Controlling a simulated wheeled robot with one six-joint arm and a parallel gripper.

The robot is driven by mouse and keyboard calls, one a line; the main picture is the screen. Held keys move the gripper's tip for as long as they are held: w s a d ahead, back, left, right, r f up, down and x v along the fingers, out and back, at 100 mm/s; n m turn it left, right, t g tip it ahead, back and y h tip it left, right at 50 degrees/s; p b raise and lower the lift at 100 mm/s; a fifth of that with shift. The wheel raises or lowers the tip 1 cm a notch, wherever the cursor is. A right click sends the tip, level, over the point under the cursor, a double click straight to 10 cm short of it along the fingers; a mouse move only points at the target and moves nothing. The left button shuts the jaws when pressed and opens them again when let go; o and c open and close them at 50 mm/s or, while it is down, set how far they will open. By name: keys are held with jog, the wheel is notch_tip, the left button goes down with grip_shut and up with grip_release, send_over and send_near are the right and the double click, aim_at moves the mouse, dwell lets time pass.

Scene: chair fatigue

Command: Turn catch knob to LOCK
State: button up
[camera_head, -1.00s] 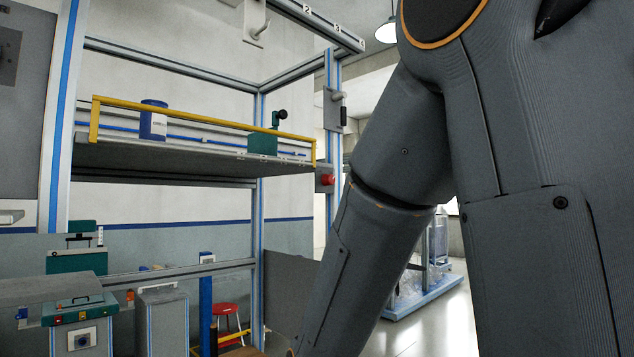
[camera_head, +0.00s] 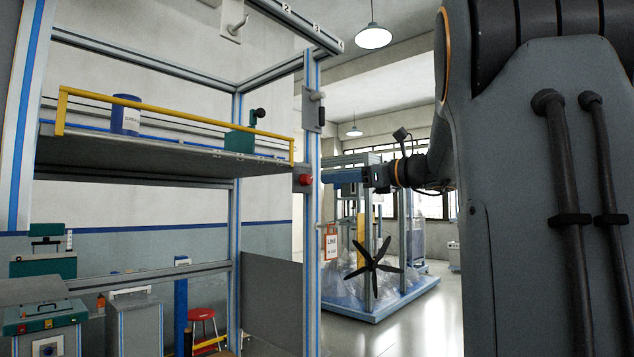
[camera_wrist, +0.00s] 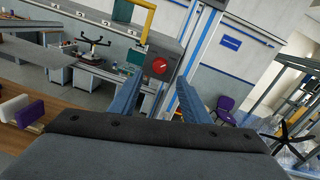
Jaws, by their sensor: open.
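My gripper (camera_head: 328,177) reaches in from the right in the head view, its blue fingers pointing left at the post of the aluminium frame. In the wrist view the gripper (camera_wrist: 158,98) is open, with nothing between its fingers. A red round knob on a grey box (camera_head: 304,180) sits just left of the fingertips; it also shows between and beyond the fingers in the wrist view (camera_wrist: 158,66). Higher on the post is a grey plate with a knob and a dark lever (camera_head: 316,97). I cannot tell which is the catch knob, and no LOCK mark is readable.
A shelf (camera_head: 150,160) with a yellow rail (camera_head: 180,115) carries a blue can (camera_head: 126,114) and a green device (camera_head: 240,140). A green case (camera_head: 45,315) is at lower left. A black star-shaped chair base (camera_head: 374,267) shows behind. Open floor lies at right.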

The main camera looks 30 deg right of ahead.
aim_at(310, 179)
jog(key=p+x, duration=0.2)
jog(key=x, duration=0.5)
jog(key=shift+w+a, duration=0.1)
jog(key=shift+w, duration=0.15)
jog(key=c, duration=1)
jog(key=shift+f, duration=0.1)
jog(key=shift+c, duration=0.2)
